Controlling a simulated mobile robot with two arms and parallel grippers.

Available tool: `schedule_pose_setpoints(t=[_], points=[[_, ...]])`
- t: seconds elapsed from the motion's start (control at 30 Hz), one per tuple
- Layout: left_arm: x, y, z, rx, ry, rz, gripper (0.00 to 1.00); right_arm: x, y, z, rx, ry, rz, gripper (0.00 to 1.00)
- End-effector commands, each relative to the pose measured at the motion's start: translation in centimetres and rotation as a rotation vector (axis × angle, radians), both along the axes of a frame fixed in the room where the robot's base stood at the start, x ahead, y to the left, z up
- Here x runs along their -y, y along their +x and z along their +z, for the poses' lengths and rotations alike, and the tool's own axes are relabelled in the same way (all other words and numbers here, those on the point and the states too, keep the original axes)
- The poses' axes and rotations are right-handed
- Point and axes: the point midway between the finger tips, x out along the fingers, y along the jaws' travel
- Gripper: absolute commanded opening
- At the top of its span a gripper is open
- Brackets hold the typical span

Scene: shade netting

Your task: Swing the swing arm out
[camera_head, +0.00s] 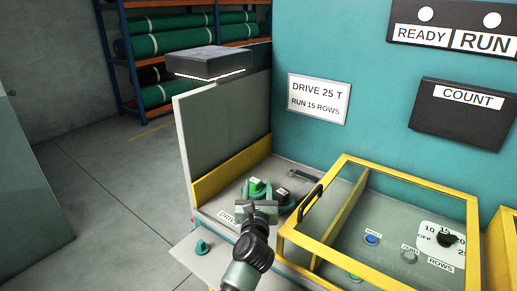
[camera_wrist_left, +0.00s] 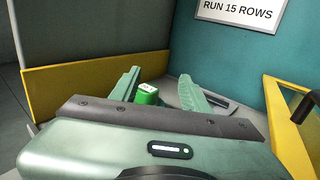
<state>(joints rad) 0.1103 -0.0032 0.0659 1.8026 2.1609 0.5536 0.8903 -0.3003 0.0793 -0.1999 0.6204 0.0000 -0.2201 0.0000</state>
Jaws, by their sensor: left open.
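My left gripper (camera_head: 257,205) is open over the grey ledge beside the teal machine. In the left wrist view the green block (camera_wrist_left: 147,94) shows between the spread fingers (camera_wrist_left: 160,82). Contact with it cannot be told. No part labelled as a swing arm shows, and I cannot tell which part it is. My right gripper is not in view.
A yellow-framed clear cover (camera_head: 345,157) with a black handle (camera_head: 310,197) stands right of the gripper, over buttons and a ROWS dial (camera_head: 447,240). A grey panel (camera_head: 225,127) with a yellow lower strip (camera_head: 232,172) rises on the left. Open floor (camera_head: 110,210) lies further left.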

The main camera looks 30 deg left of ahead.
Motion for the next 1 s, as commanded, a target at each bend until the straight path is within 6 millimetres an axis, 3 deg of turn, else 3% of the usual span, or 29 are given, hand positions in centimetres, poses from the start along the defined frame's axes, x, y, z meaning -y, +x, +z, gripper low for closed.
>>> schedule_pose_setpoints(t=[0.03,0.2,0.5,0.7,0.97,1.0], points=[[0.0,0.0,1.9,0.005,0.003,-0.001,0.46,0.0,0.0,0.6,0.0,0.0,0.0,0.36],[0.0,0.0,5.9,0.007,0.003,-0.002,0.46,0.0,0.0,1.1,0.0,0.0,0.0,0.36],[0.2,0.1,11.6,0.007,0.003,-0.003,0.46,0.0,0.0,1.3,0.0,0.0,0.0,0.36],[0.2,0.0,13.0,0.003,0.003,-0.003,0.46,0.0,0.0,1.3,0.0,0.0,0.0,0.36],[0.2,0.0,13.1,0.002,0.004,-0.003,0.46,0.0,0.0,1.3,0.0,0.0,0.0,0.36],[0.2,0.0,13.1,0.002,0.004,-0.003,0.41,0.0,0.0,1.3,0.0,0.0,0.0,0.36]])
